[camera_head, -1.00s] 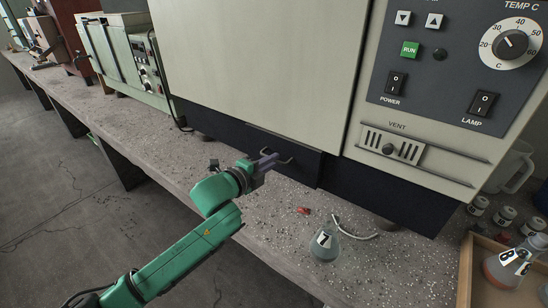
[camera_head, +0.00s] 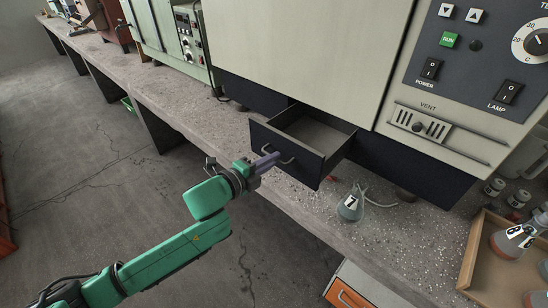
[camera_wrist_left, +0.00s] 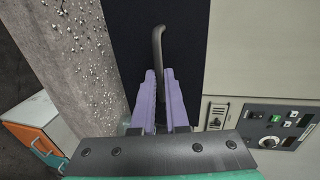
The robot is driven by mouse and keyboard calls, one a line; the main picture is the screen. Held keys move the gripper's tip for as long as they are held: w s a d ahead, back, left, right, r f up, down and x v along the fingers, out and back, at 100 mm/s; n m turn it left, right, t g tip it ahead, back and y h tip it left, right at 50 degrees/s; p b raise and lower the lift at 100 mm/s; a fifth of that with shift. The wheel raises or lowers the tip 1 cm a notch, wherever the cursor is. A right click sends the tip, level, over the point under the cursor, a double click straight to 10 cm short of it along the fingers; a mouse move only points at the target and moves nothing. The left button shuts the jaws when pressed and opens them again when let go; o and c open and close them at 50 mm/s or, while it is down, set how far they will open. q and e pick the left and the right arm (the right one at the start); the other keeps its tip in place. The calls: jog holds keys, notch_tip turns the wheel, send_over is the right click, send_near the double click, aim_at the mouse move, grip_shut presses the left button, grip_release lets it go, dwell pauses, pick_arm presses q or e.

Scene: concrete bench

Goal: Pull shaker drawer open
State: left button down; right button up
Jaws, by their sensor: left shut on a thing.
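The dark shaker drawer (camera_head: 303,139) stands pulled out from the base of the large cream shaker cabinet (camera_head: 300,50). Its inside shows and looks empty. My left gripper (camera_head: 270,160) is shut on the drawer handle (camera_head: 286,158), a thin bent metal bar on the drawer front. In the left wrist view the purple fingers (camera_wrist_left: 160,85) meet the handle (camera_wrist_left: 158,42) against the dark drawer front (camera_wrist_left: 180,35); their tips partly hide it. My right gripper is not in view.
A flask marked 7 (camera_head: 351,205) stands on the speckled bench right of the drawer, beside a pale tube. A wooden tray (camera_head: 480,255) with flasks is at the lower right. An orange-fronted cabinet (camera_head: 348,294) shows below the bench edge.

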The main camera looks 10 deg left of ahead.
pick_arm(q)
jog(key=shift+f, duration=0.2)
jog(key=c, duration=0.9)
grip_release()
jog(key=shift+s+a, duration=0.15)
jog(key=shift+r, duration=0.15)
jog(key=shift+s+a, duration=0.1)
jog(key=b+v, duration=0.1)
jog(key=v, duration=1.3)
jog(key=shift+s, duration=0.15)
jog(key=shift+a, duration=0.1)
